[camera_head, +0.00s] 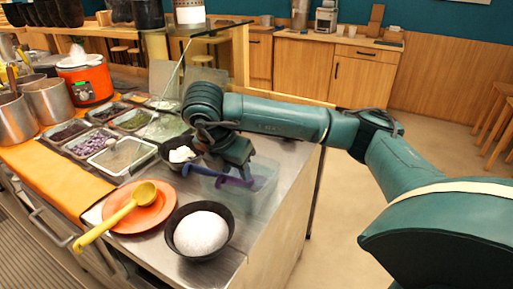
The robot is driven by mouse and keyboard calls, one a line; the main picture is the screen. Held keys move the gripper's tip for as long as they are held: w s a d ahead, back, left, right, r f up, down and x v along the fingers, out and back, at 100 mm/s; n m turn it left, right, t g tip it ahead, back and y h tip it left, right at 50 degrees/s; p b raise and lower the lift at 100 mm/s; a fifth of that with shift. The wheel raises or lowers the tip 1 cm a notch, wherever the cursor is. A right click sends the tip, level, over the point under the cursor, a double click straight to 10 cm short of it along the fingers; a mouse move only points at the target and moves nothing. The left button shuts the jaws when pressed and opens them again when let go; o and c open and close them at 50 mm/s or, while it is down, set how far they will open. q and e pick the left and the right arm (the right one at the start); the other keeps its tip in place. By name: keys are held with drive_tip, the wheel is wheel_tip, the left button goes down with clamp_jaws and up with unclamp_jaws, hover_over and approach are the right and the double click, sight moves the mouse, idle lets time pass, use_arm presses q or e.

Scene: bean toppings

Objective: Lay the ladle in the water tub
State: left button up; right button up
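The water tub (266,186) is a clear, box-shaped container on the steel counter, right of the black bowls. A blue-purple ladle (205,173) shows at the tub. One end reaches past the tub's left side, and the purple part seems to be within the tub's outline. My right gripper (238,172) points down over the tub, right at the ladle. Its fingertips are small and partly hidden, so I cannot tell whether they grip the ladle. A yellow ladle (120,213) rests across an orange plate (150,217) at the front left. My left gripper is not in view.
A black bowl (177,238) with a white mound stands near the counter's front corner. A smaller dark bowl (169,159) with white pieces is left of the tub. Several topping trays (127,172), an orange cooker (85,79) and metal pots (48,103) fill the left side.

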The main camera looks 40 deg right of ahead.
drive_tip(key=shift+o, duration=0.7)
drive_tip(key=shift+a+r, duration=0.1)
drive_tip(key=shift+r, duration=0.25)
use_arm(q)
drive_tip(key=p, duration=0.1)
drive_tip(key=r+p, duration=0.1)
drive_tip(key=p, duration=0.1)
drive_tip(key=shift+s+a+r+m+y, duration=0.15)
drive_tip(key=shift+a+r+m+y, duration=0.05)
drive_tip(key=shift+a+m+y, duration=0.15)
use_arm(e)
drive_tip(key=v, duration=1.2)
drive_tip(key=shift+r, duration=0.15)
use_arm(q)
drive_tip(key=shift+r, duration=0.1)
use_arm(e)
drive_tip(key=shift+s+a, duration=0.1)
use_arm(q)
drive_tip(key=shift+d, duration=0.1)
